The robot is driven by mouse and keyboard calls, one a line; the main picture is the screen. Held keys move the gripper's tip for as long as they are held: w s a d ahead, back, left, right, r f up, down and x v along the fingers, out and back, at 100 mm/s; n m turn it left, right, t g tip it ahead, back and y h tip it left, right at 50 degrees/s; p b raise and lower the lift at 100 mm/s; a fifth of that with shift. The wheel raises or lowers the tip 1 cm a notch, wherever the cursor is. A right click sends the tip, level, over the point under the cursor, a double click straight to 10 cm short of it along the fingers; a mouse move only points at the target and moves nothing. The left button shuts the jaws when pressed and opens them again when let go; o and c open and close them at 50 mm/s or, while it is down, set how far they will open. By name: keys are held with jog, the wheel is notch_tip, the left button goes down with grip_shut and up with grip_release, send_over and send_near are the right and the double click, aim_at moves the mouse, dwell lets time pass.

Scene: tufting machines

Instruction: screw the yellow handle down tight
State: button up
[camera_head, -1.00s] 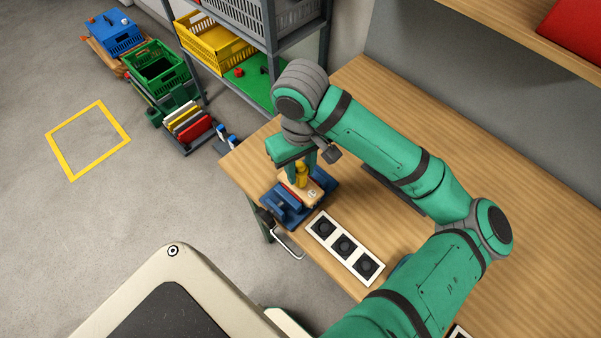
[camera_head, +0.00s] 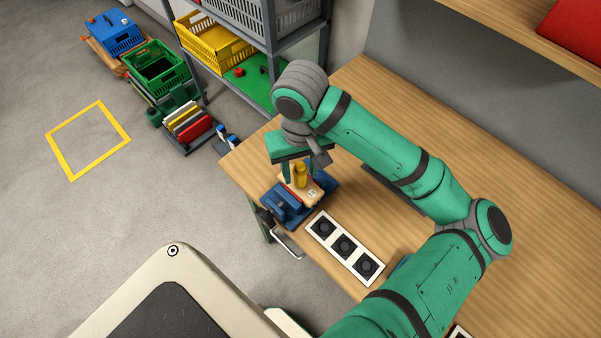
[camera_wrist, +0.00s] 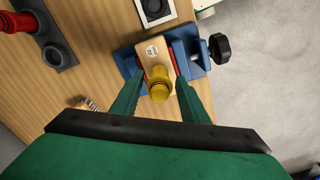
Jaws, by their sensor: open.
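The yellow handle (camera_head: 301,173) stands upright on a light wooden block (camera_head: 313,193), which sits in a blue vise (camera_head: 289,210) near the corner of the bench. The wrist view shows the handle (camera_wrist: 159,86) end-on, with the block (camera_wrist: 155,56) and a blue vise (camera_wrist: 188,47) behind it. My gripper (camera_wrist: 158,84) is open, with one finger on each side of the handle. A gap shows at the right finger; contact on the left is hard to tell. In the head view, my gripper (camera_head: 301,171) partly hides the handle.
A white panel with three black sockets (camera_head: 345,246) lies beside the vise. The vise has a black knob (camera_wrist: 219,48). The wrist view shows a red object (camera_wrist: 16,22) in a dark holder and a small spring-like piece (camera_wrist: 90,104) on the bench.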

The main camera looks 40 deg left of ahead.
jog(key=n, duration=1.2)
jog(key=shift+n, duration=0.4)
jog(key=n, duration=0.4)
dwell(0.3)
